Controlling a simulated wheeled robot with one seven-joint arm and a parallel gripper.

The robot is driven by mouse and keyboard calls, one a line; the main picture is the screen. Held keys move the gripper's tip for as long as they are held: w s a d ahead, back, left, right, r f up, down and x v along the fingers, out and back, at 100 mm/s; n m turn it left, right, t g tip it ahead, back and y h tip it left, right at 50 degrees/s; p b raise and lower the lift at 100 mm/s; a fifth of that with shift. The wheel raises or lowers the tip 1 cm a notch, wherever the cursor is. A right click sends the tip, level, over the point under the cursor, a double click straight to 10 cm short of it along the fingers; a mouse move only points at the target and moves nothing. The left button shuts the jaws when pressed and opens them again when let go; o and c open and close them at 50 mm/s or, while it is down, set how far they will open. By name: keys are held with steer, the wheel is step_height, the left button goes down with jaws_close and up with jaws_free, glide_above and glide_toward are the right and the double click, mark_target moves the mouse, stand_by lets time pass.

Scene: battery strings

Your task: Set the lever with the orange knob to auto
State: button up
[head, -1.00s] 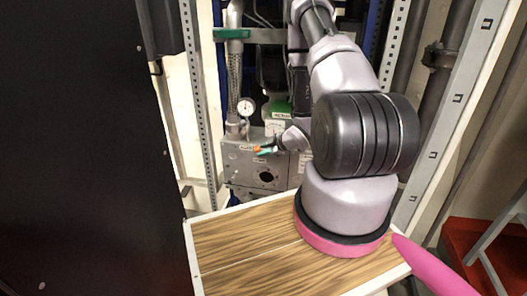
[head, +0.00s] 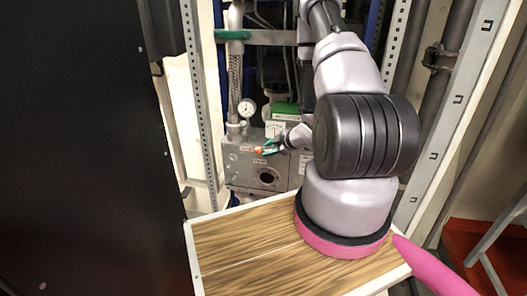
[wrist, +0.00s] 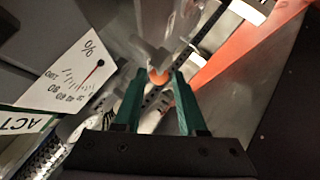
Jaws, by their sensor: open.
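The lever's orange knob (head: 259,150) shows at the front of the grey metal box, just left of my gripper (head: 268,148) in the head view. In the wrist view the orange knob (wrist: 158,77) sits at the tips of my two green fingers, between them or just beyond them. My gripper (wrist: 156,82) is open, with a gap between the fingers. The lever's arm is mostly hidden, and I cannot read the label at its position. Contact between fingers and knob cannot be told.
The grey box (head: 240,178) carries a round gauge (head: 246,107) on a pipe and a white percent scale (wrist: 75,75). Perforated uprights (head: 197,95) flank the opening. A wood-topped surface (head: 235,240) lies in front, and a dark panel (head: 70,150) fills the left.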

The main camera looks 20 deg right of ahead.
steer(key=v, duration=0.7)
stand_by(0.3)
